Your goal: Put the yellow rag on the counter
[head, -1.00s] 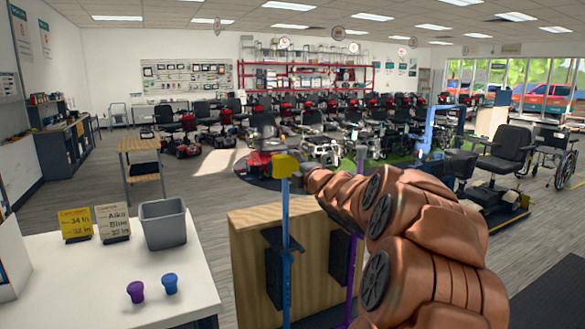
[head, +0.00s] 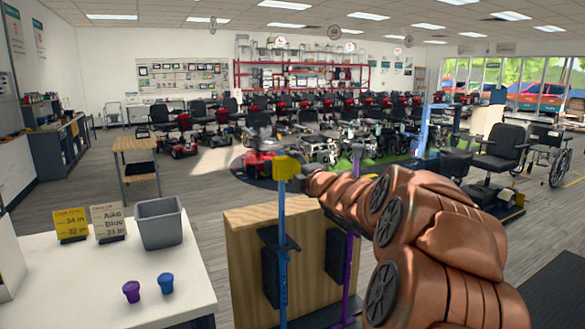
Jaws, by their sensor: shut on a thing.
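The yellow rag (head: 287,168) is a small bright bundle at the far end of my copper-coloured arm, near the middle of the head view. My gripper (head: 296,181) shows only as a small dark part beside it, shut on the rag; its fingers are mostly hidden. The rag shows in front of the top of a blue post. A white-topped counter (head: 105,287) stands at the lower left, well to the left of the rag and nearer to the camera.
The counter carries a grey bin (head: 159,222), a purple cup (head: 131,291), a blue cup (head: 166,283) and two sign cards (head: 108,222). A wooden panel stand (head: 243,270) with blue and purple posts is below my gripper. A wooden cart (head: 136,165) stands behind, with open floor around it.

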